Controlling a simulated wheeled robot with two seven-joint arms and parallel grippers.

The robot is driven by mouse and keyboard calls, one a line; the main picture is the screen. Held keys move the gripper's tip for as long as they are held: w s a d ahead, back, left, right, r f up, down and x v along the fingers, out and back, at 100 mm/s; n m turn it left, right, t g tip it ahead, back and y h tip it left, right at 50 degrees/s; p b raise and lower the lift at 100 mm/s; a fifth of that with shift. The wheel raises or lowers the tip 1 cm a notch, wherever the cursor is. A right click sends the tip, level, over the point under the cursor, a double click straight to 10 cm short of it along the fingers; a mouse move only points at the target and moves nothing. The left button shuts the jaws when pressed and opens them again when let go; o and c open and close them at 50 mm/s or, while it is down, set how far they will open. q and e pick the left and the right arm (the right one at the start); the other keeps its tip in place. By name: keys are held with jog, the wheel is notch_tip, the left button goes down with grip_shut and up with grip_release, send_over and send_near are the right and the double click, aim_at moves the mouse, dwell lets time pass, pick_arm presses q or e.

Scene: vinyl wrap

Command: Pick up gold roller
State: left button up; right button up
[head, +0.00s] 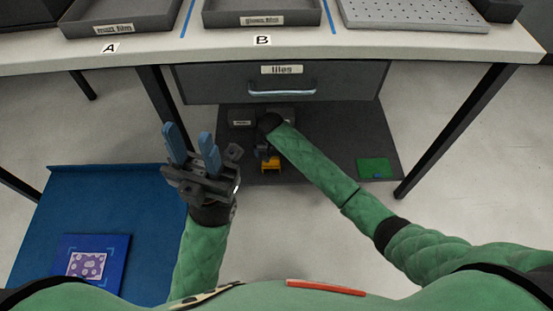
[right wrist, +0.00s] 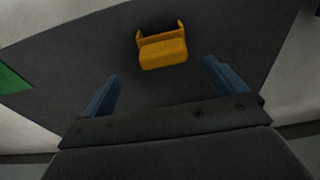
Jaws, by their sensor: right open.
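The gold roller (head: 270,167) is a small yellow-gold piece lying on the dark lower shelf under the table. In the right wrist view the gold roller (right wrist: 163,53) shows a wide body with two short raised ends. My right gripper (right wrist: 162,70) is open, with its blue fingers apart and nothing between them; the roller lies just beyond the fingertips. In the head view the right arm reaches down to the shelf and its wrist partly covers the gripper. My left gripper (head: 188,133) is open and empty, fingers pointing up, left of the shelf.
A drawer labelled tiles (head: 281,85) hangs above the shelf. Labelled grey boxes (head: 242,123) stand at the shelf's back. A green piece (head: 374,165) lies at its right. Dark table legs (head: 455,130) flank it. A blue tray (head: 90,190) is at left.

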aim_at(271, 161)
jog(key=shift+w+a+f+b, duration=0.15)
jog(key=shift+f+b, duration=0.45)
jog(key=shift+f, duration=1.2)
jog(key=shift+w+a+f+b, duration=0.1)
jog(key=shift+f+b, duration=0.5)
jog(key=shift+f, duration=1.15)
jog(key=c, duration=1.1)
